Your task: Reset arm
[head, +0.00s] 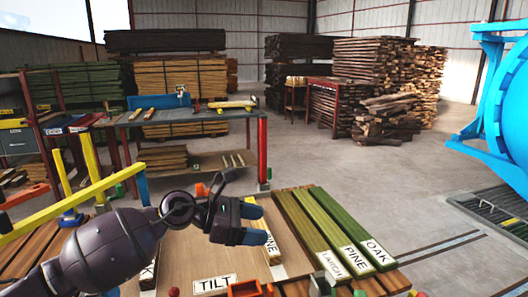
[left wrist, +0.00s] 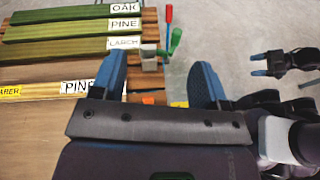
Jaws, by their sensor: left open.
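My left gripper (head: 258,224) reaches in from the left in the head view, above the workbench, with its blue fingertips apart and nothing between them. Its fingers also show in the left wrist view (left wrist: 158,72). Below and beside it lie labelled boards: a light pine board (head: 264,232), partly hidden by the gripper, and to its right green-toned boards marked larch (head: 301,232), pine (head: 325,220) and oak (head: 350,225). My right gripper (left wrist: 262,65) shows at the right of the left wrist view, over the floor, its two blue-tipped fingers apart. It is outside the head view.
A sign reading TILT (head: 213,284) and an orange bin (head: 245,289) are at the bench's front. A yellow bar (head: 70,205) runs at left. A work table (head: 190,128) and lumber stacks stand behind. A blue autoclave (head: 500,100) stands at right. Open floor lies between.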

